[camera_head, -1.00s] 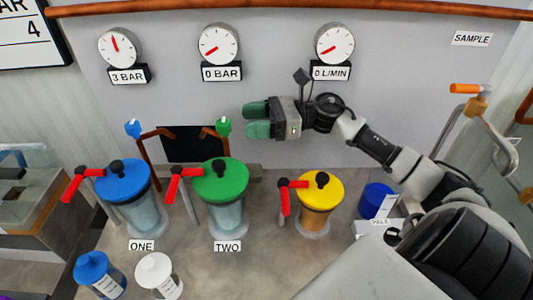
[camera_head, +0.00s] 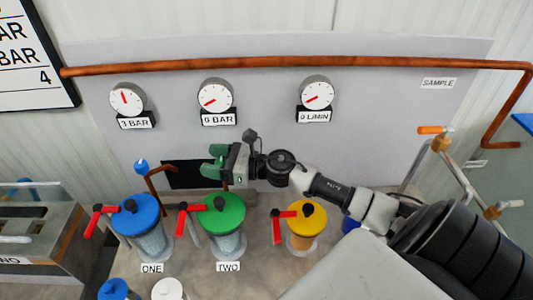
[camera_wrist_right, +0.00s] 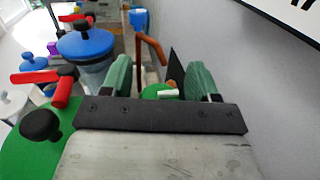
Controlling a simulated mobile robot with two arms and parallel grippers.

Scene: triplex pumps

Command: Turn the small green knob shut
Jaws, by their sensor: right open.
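My right gripper (camera_head: 213,160) reaches in from the right, in front of the black panel behind the pumps. Its two green-padded fingers are apart. The small green knob (camera_wrist_right: 156,91) shows in the right wrist view between the open fingers (camera_wrist_right: 160,80), low in the gap and partly hidden by the gripper's dark bar. A white pointer lies on it. Whether a finger touches it I cannot tell. In the head view my right gripper hides the knob; its copper pipe shows just below. My left gripper is out of view.
The green-lidded pump TWO (camera_head: 222,213) stands below the gripper, with blue-lidded ONE (camera_head: 137,217) on its left and a yellow-lidded one (camera_head: 306,220) on its right. A small blue knob (camera_head: 141,166) is to the left. Gauges (camera_head: 216,95) hang above.

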